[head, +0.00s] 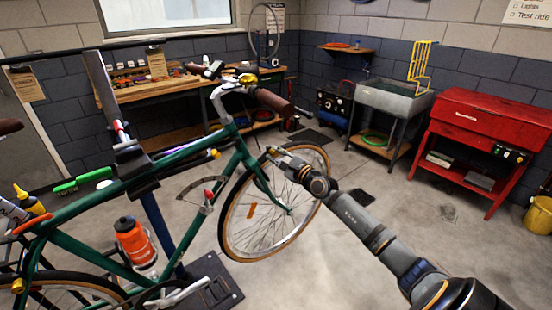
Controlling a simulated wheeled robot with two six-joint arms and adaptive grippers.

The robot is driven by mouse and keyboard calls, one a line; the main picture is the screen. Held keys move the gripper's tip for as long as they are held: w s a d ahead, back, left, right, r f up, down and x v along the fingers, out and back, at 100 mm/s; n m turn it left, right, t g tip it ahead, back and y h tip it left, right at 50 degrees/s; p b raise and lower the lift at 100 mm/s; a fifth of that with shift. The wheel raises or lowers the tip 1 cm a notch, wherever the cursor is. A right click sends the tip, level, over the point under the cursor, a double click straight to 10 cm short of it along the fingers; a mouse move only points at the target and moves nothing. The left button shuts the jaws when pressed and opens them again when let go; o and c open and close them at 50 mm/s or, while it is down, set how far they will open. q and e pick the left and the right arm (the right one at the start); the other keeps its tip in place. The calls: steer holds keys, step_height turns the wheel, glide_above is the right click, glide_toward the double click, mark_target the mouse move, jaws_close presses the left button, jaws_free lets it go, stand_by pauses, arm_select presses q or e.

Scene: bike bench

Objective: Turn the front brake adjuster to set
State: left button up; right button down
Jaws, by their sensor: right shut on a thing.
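A green bicycle (180,158) is held up by a repair stand (156,215). Its front wheel (226,222) has a tan-walled tyre and points to the right. My right gripper (272,152) reaches in from the lower right, with its fingertips at the front brake area by the top of the front wheel. It is shut on the front brake adjuster, which is small and mostly hidden by the fingers. The adjuster's setting cannot be read from here. My left gripper is not in view.
A wooden workbench (150,98) with tools stands behind the bicycle. A grey sink (392,98) and a red cabinet (490,112) stand at the right. An orange bottle (133,240) sits on the frame. The floor (425,215) at the right is mostly clear.

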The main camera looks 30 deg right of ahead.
steer(key=n, duration=0.1)
steer(key=n+b, duration=0.1)
steer(key=n, duration=0.1)
steer(key=shift+f+n, duration=0.25)
steer(key=shift+n, duration=0.15)
steer(key=n+b, duration=0.2)
steer(key=n, duration=0.1)
steer(key=shift+n+b, duration=0.3)
steer(key=shift+b, duration=0.05)
arm_select(q)
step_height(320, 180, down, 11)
steer(key=b, duration=0.7)
arm_select(e)
steer(key=n+b, duration=0.6)
steer(key=n, duration=0.4)
steer(key=shift+r, duration=0.1)
arm_select(q)
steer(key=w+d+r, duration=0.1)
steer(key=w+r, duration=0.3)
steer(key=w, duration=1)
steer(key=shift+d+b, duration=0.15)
steer(key=shift+b, duration=0.15)
arm_select(e)
steer(key=shift+r, duration=0.1)
